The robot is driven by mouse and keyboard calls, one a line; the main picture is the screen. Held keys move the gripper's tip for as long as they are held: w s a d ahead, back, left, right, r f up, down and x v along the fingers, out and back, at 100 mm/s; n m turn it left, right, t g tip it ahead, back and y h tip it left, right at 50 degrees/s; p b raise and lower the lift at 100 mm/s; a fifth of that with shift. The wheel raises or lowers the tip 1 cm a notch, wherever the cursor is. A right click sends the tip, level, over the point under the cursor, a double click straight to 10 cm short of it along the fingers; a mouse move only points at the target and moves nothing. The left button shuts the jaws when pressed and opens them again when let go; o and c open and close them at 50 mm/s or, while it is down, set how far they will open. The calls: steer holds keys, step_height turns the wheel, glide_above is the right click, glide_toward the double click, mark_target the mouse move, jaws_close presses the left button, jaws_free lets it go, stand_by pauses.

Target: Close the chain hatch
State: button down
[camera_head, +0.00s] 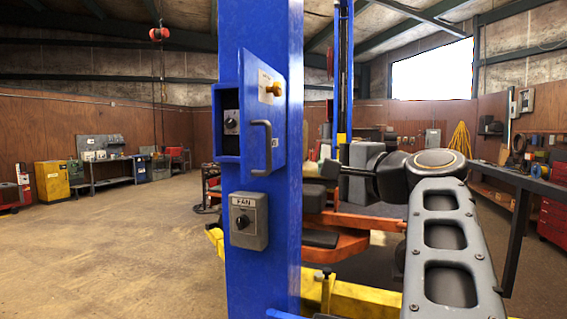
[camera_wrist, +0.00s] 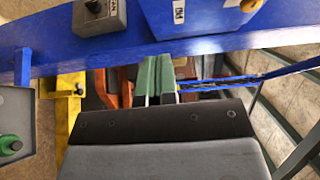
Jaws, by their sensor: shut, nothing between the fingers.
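The chain hatch door (camera_head: 268,100) is a blue panel on the blue lift post, with a brass knob (camera_head: 275,88) and a dark bar handle (camera_head: 262,148). It stands open, swung out to the right of its box (camera_head: 226,157). A rotary switch (camera_head: 231,122) shows inside. In the wrist view the hatch (camera_wrist: 200,17) is at the top, partly cut off. My gripper (camera_wrist: 157,75) shows as two green fingers close together, shut and empty, below the post and apart from the hatch. In the head view my arm is to the right of the post.
A grey FAN switch box (camera_head: 249,220) sits on the post below the hatch; it also shows in the wrist view (camera_wrist: 99,15). An orange and yellow lift with machinery stands behind. Open floor (camera_head: 120,240) lies left of the post.

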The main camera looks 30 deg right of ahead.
steer(key=w+a+p, duration=0.3)
steer(key=w+a, duration=0.2)
steer(key=w, duration=0.4)
steer(key=shift+w+p, duration=0.25)
steer(key=shift+p, duration=0.15)
steer(key=shift+f, duration=0.1)
